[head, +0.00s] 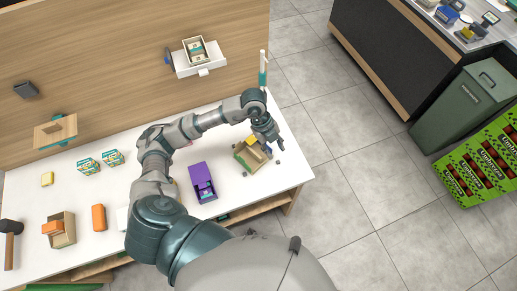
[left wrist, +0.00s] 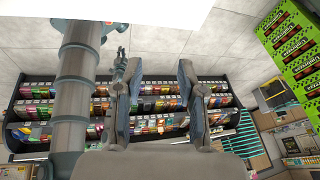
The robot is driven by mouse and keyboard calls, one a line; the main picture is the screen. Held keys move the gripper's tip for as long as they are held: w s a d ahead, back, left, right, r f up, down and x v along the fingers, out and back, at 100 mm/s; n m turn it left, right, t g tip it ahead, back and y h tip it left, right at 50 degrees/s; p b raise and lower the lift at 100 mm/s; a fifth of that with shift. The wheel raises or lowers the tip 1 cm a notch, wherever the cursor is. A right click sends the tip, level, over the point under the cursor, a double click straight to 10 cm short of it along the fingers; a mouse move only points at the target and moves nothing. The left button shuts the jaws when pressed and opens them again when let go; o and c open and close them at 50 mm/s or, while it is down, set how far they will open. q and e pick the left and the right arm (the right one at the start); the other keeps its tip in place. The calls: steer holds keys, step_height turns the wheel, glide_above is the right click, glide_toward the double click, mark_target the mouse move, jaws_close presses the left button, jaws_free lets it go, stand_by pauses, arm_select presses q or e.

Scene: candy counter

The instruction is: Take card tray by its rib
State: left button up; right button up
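A tan open box (head: 241,160), which looks like the card tray, stands at the right end of the white counter. It has something yellow and something purple at it, and its rib is too small to make out. My left gripper (head: 268,137) points down by the box's far right side; I cannot tell whether it touches. The left wrist view shows the left gripper (left wrist: 153,115) with its two fingers wide apart and nothing between them. The tray does not show clearly there.
The white counter (head: 150,185) also holds a purple box (head: 201,180), two teal-and-white packs, an orange block (head: 99,217), another tan box (head: 68,233) and a hammer (head: 10,240). Small dark bits lie around the tray. A white post (head: 262,70) stands behind my gripper. Floor lies open to the right.

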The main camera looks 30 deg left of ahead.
arm_select(q)
steer(key=w+a+n+y, duration=0.3)
steer(key=a+y, duration=0.1)
steer(key=a, duration=0.5)
glide_above(253, 151)
steer(key=f, duration=1)
steer(key=shift+d+f+p, duration=0.2)
steer(key=shift+d+p, duration=0.15)
steer(key=f, duration=0.6)
steer(key=shift+a+p, duration=0.25)
steer(key=shift+p, duration=0.1)
steer(key=shift+r, duration=0.1)
jaws_close()
